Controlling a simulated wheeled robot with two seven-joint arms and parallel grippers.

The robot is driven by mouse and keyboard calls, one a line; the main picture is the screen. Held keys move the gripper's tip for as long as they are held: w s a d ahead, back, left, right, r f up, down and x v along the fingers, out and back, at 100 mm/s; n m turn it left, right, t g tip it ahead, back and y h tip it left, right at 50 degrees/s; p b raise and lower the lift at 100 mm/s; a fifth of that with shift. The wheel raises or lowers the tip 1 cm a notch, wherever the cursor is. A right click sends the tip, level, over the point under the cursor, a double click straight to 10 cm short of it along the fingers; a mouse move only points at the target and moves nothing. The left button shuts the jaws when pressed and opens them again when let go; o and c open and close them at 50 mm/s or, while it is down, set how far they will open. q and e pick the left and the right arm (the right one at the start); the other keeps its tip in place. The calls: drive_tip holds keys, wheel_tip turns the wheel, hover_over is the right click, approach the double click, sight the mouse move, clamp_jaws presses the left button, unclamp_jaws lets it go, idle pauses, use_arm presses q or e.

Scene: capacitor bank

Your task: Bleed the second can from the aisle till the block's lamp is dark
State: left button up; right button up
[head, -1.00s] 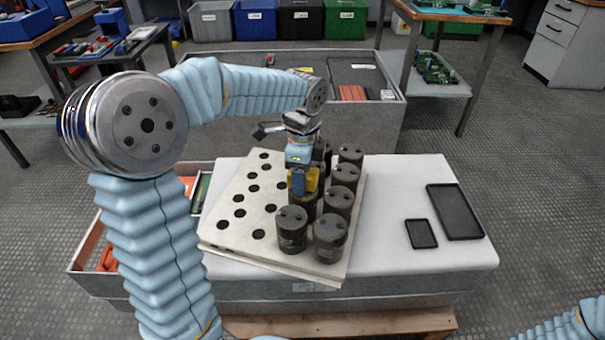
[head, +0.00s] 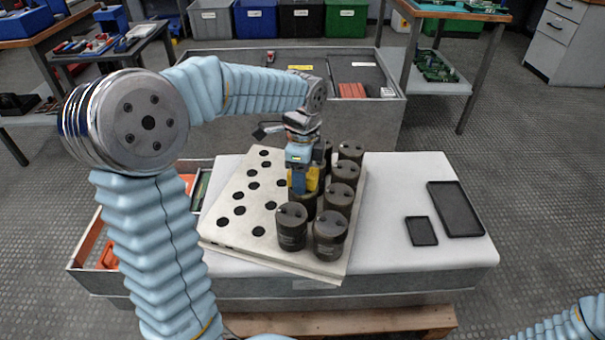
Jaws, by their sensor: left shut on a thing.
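My left gripper (head: 303,168) points down over the perforated plate, shut on a small blue and yellow block (head: 299,180). The block stands on or just above the top of a dark can (head: 303,205), second from the near end of the left row; contact is hard to tell. A small greenish spot shows on the blue part above, too small to read surely as the lamp. The nearest left-row can (head: 292,229) has two studs on top. The right row includes cans (head: 330,238), (head: 339,200) and (head: 345,174). My right gripper is out of view.
The pale plate (head: 222,232) has empty round holes on its left half. Two black trays (head: 455,210) and (head: 421,231) lie on the white table (head: 390,185), whose right part is otherwise clear. A grey crate (head: 370,130) stands behind.

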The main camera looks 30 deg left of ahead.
use_arm(q)
drive_tip(key=o, duration=1.2)
drive_tip(key=shift+r+p, duration=1.25)
drive_tip(key=shift+r, duration=5.65)
